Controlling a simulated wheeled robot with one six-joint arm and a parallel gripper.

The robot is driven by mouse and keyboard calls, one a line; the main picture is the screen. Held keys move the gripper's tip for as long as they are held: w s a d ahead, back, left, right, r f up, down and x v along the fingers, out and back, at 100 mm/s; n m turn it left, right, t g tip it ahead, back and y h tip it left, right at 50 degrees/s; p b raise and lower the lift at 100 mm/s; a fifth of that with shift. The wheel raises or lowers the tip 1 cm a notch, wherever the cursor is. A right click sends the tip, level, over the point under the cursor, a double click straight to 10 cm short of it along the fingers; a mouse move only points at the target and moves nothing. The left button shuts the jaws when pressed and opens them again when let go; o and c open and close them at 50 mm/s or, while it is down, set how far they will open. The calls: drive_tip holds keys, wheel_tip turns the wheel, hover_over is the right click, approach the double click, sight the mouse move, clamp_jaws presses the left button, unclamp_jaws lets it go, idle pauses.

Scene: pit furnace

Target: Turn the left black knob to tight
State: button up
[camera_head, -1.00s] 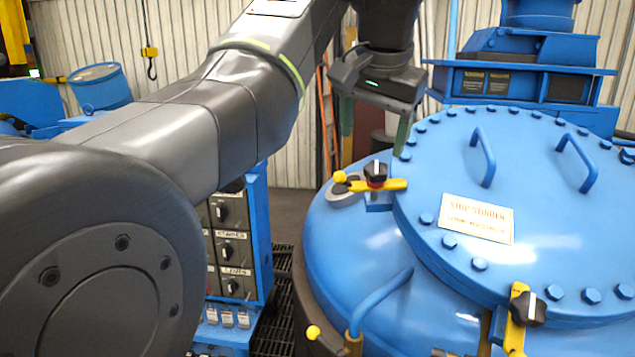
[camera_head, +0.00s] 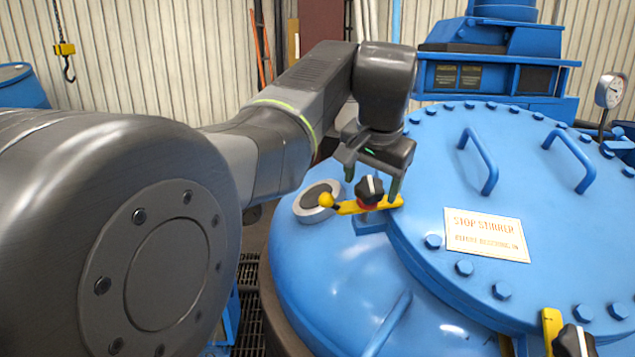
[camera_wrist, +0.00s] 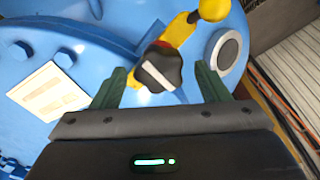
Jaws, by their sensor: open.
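The left black knob (camera_head: 369,190) has a white line on its top and sits over a red collar on a yellow clamp bar (camera_head: 349,208) with a ball end, at the left edge of the round blue lid (camera_head: 455,170). In the wrist view the knob (camera_wrist: 160,68) lies between and a little beyond the fingertips. My gripper (camera_head: 371,181) is open, with one finger on each side of the knob; whether either finger touches it I cannot tell. The gripper also shows in the wrist view (camera_wrist: 160,82).
A second black knob (camera_head: 573,342) stands at the front right of the lid. Two blue handles (camera_head: 480,160) and a "STOP STIRRER" sign (camera_head: 486,234) are on the lid. A grey round fitting (camera_head: 317,200) is left of the clamp. A gauge (camera_head: 610,91) stands at the right.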

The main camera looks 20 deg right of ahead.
drive_tip(key=shift+w+d+f, duration=0.1)
drive_tip(key=shift+w+f, duration=0.15)
drive_tip(key=shift+f, duration=0.35)
drive_tip(key=c, duration=1)
